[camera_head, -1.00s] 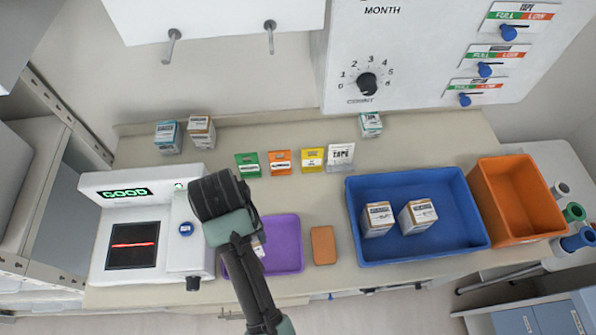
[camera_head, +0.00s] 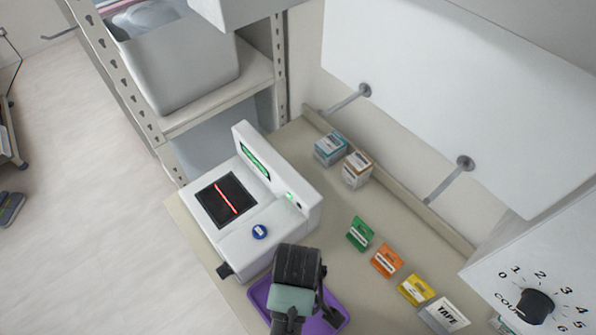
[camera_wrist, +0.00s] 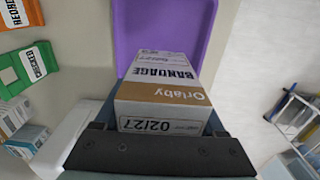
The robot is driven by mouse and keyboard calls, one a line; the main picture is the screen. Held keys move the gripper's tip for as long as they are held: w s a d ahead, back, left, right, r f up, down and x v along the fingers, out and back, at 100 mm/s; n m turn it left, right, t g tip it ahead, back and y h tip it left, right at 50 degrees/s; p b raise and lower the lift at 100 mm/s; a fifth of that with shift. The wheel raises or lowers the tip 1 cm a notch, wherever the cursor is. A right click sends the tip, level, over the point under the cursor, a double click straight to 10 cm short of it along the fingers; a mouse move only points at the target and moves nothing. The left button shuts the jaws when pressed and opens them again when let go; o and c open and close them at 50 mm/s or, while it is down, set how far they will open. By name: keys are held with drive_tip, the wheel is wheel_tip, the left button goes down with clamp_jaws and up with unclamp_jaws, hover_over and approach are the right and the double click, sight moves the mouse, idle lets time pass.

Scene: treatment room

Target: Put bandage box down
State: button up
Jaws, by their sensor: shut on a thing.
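The bandage box (camera_wrist: 165,90), white and tan with "BANDAGE", "Orlaby" and "02/27" on it, is held in my gripper (camera_wrist: 160,115), which is shut on it. In the wrist view the box lies in front of a purple tray (camera_wrist: 205,25); whether it touches the tray I cannot tell. In the head view my gripper (camera_head: 322,300) is over the purple tray (camera_head: 258,293), mostly hidden behind my dark wrist, and the box is hidden there.
A white scanner (camera_head: 300,185) with a red-lit window and green display stands left of the tray. A blue box (camera_head: 330,148) and a tan-white box (camera_head: 357,170) stand behind. Green (camera_head: 360,234), orange (camera_head: 387,261), yellow (camera_head: 415,289) and TAPE (camera_head: 446,314) cards line the counter.

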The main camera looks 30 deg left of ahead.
wheel_tip(320, 180, down, 3)
drive_tip(key=shift+s+r, duration=0.15)
drive_tip(key=shift+f, duration=2.4)
drive_tip(key=o, duration=1.5)
drive_tip(key=shift+f, duration=0.1)
drive_tip(key=shift+o, duration=0.2)
wheel_tip(320, 180, up, 12)
drive_tip(key=shift+r, duration=0.15)
